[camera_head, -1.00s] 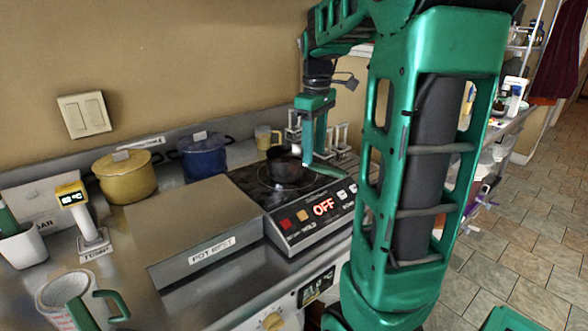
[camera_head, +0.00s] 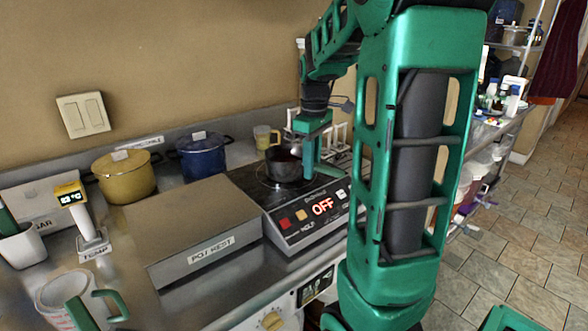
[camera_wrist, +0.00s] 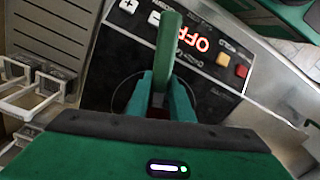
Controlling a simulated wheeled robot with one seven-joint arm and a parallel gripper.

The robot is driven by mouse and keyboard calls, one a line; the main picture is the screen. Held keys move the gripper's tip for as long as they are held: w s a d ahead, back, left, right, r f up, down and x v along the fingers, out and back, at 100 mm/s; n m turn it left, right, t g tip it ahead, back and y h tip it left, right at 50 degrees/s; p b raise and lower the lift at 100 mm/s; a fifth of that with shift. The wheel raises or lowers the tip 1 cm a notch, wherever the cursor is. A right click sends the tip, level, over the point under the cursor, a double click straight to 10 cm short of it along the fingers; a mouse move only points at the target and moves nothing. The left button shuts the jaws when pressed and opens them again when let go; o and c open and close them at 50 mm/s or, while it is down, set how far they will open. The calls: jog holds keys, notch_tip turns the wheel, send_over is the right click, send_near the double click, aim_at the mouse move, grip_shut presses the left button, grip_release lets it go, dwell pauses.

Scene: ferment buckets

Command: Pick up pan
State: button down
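In the wrist view the handle (camera_wrist: 167,48) runs up the picture from between my teal fingers. My gripper (camera_head: 309,170) is low at the handle, with one finger (camera_wrist: 182,102) on each side of it. I cannot tell whether the fingers press on it. The pan's bowl is mostly hidden behind my gripper in the wrist view.
The cooktop panel reads OFF (camera_head: 322,206). A grey pot rest (camera_head: 205,232) lies to its left. A yellow pot (camera_head: 124,176), a blue pot (camera_head: 202,157) and a beige mug (camera_head: 265,137) stand behind. A white rack (camera_wrist: 25,95) is close beside my gripper.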

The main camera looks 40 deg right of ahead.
jog(key=shift+r, duration=0.2)
dwell(0.3)
jog(key=shift+r, duration=1.4)
jog(key=a+r, duration=0.7)
jog(key=a, duration=0.4)
jog(key=shift+w+a+r, duration=0.2)
jog(key=shift+r, duration=0.15)
jog(key=shift+s+a, duration=0.1)
dwell(2.1)
